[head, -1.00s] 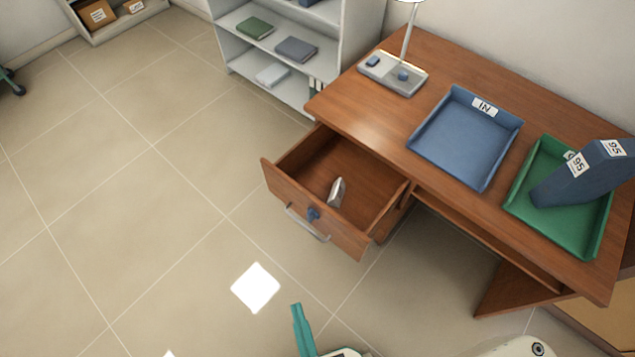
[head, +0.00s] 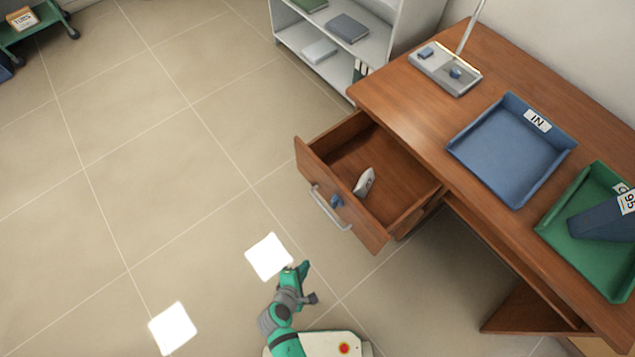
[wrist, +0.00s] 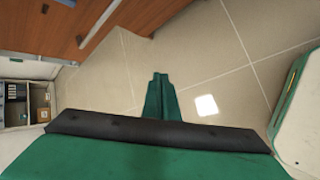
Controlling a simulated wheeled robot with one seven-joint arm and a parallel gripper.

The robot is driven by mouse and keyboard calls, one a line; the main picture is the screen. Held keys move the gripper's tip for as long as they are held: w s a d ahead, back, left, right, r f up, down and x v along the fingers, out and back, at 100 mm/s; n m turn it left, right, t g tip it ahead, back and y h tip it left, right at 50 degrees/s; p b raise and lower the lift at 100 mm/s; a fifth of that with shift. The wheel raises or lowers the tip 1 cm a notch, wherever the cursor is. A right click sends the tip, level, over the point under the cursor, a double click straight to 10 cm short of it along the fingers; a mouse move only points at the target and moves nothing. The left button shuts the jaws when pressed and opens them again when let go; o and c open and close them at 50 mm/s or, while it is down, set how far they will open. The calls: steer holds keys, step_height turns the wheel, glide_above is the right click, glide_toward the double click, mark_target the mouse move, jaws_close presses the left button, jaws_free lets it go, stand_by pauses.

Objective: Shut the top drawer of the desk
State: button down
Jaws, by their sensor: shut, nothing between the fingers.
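The wooden desk (head: 410,95) stands at the right in the head view. A small pale object (head: 364,182) lies inside. My gripper (wrist: 159,76) is shut and empty, its fingers over bare floor in the wrist view. In the head view my teal arm is low, in front of the drawer and apart from it. A wooden panel with a grey bar, probably the drawer front, shows at the wrist view's upper left.
On the desk are a lamp (head: 445,74), a blue IN tray (head: 510,150) and a green tray (head: 560,225) holding a dark blue binder (head: 605,222). A grey shelf (head: 350,65) stands behind. The tiled floor left of the drawer is clear.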

steer(key=w+r+n+h, duration=0.3)
steer(key=w+n+h, duration=0.2)
steer(key=w, duration=0.4)
steer(key=n+t+h, duration=0.2)
steer(key=h, duration=0.4)
glide_toward(326, 177)
steer(key=x, duration=0.6)
steer(key=shift+w+d+f, duration=0.1)
steer(key=shift+d, duration=0.05)
